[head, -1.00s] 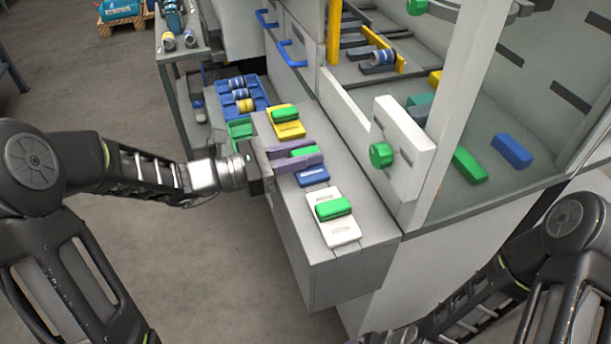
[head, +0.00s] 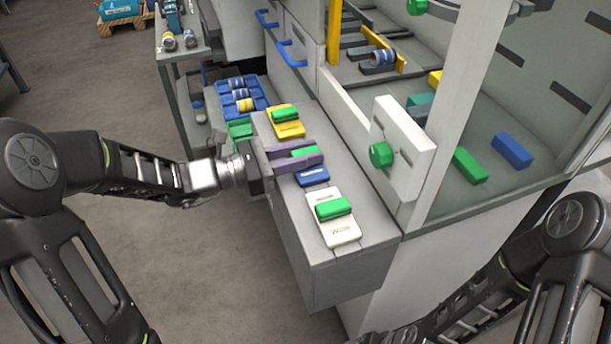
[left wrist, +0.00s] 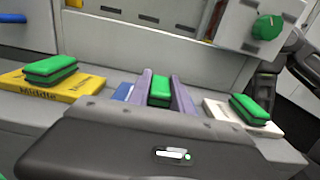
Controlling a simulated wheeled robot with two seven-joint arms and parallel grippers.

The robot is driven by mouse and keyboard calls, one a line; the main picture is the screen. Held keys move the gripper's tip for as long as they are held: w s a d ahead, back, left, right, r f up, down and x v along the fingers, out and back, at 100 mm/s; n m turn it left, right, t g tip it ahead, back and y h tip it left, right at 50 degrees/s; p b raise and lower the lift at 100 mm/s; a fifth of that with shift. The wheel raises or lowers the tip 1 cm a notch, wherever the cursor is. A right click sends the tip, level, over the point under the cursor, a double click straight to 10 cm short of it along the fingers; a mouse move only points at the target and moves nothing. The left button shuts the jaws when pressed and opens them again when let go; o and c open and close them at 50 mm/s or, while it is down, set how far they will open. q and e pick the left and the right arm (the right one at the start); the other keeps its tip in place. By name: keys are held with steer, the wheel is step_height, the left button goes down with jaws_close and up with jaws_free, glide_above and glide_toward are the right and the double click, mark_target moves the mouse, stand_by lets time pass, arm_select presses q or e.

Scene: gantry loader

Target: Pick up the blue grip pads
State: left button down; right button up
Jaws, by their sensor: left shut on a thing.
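My left gripper (head: 314,151) reaches in from the left over the grey ledge. Its two purple fingers are shut on a green pad (head: 302,152), which also shows between the fingers in the left wrist view (left wrist: 160,92). A blue plate (head: 313,177) lies on the ledge beside and partly under the fingers. It shows in part in the left wrist view (left wrist: 123,91). I cannot tell whether the held pad still touches the plate. The pad in the fingers looks green, not blue. My right gripper is not in view; only my right arm shows at lower right.
On the ledge (head: 325,255), a yellow plate (head: 293,131) and a white plate (head: 341,232) each carry a green pad (head: 285,114) (head: 333,208). A panel with a green knob (head: 381,155) stands close on the right. A blue bin (head: 262,101) is behind.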

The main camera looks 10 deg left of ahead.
arm_select(q)
steer(key=shift+r, duration=0.1)
stand_by(0.4)
step_height(320, 180, up, 28)
steer(key=p, duration=0.4)
stand_by(0.8)
step_height(320, 180, up, 19)
steer(key=p, duration=1.7)
steer(key=shift+f, duration=0.2)
